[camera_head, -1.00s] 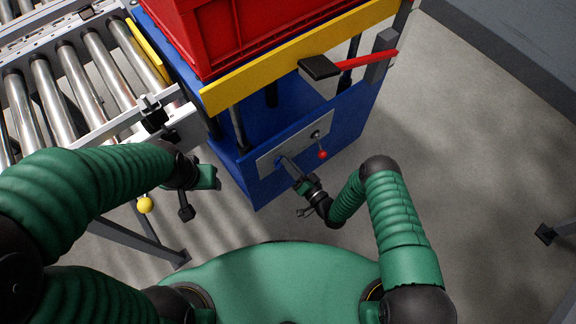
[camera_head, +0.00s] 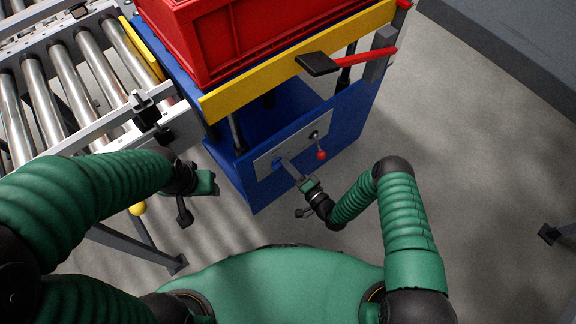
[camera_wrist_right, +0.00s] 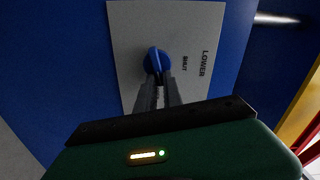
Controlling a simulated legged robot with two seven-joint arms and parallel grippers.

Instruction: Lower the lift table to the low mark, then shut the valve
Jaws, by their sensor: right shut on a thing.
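The blue lift table (camera_head: 340,120) carries a red crate (camera_head: 240,50) behind its yellow front bar (camera_head: 300,57). A red arm with a black end (camera_head: 318,64) juts from a grey post (camera_head: 380,55) in front of the bar. My right gripper (camera_head: 298,180) is at the grey panel (camera_head: 268,158) on the table's front. In the right wrist view it is shut on a blue valve knob (camera_wrist_right: 157,60), near the words LOWER and SHUT. My left gripper (camera_head: 207,182) hangs left of the table, clear of it; its jaw opening is unclear.
A roller conveyor (camera_head: 75,85) stands at the left, close beside the table. A lever with a red ball (camera_head: 321,155) sticks out of the panel near my right gripper. A yellow ball (camera_head: 138,208) shows under the conveyor. The floor at the right is mostly clear.

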